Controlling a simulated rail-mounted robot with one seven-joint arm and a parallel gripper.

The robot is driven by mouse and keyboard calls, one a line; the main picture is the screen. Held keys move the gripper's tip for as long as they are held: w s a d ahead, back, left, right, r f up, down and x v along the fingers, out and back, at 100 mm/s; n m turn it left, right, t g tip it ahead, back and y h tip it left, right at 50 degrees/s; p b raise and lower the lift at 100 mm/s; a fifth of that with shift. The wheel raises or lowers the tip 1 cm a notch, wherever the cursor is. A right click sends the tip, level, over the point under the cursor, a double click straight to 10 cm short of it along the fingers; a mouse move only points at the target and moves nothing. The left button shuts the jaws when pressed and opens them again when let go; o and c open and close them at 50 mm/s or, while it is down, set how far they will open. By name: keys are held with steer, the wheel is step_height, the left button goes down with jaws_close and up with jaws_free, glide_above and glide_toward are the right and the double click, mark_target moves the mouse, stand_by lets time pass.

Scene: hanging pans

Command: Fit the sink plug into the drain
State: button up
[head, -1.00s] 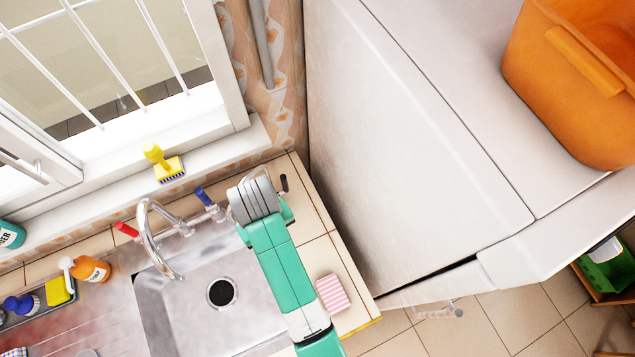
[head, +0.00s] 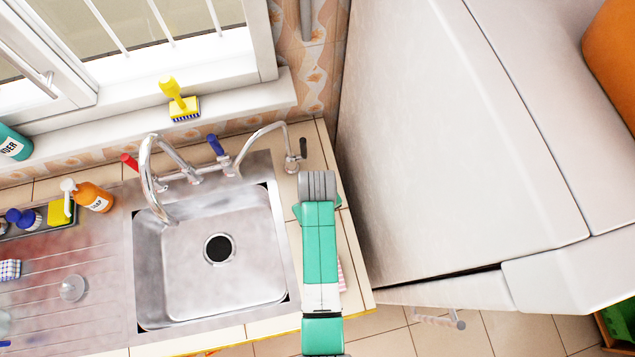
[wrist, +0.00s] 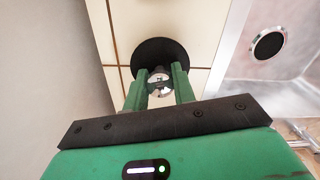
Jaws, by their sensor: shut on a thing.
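The sink plug (wrist: 160,50) is a black disc with a silvery grip in the wrist view. My gripper (wrist: 159,76) is shut on that grip, with a green finger on each side. The plug is over the tiled counter, beside the sink; I cannot tell whether it touches the tiles. The drain (head: 219,249) is a dark round hole with a metal rim in the sink floor, uncovered. It also shows at the upper right of the wrist view (wrist: 268,44). In the head view my arm lies over the counter right of the sink and hides gripper and plug.
The sink (head: 265,270) has raised edges. A curved tap (head: 150,180) stands at its back left, and a thinner spout (head: 262,132) at its back right. A pink striped sponge (head: 341,275) is partly behind my arm. A tall white cabinet-like body (head: 440,150) stands to the right.

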steer(key=shift+f, duration=1.7)
steer(key=shift+f, duration=0.1)
steer(key=o, duration=1)
step_height(320, 180, up, 12)
steer(key=shift+r+p, duration=0.15)
steer(key=shift+p, duration=0.4)
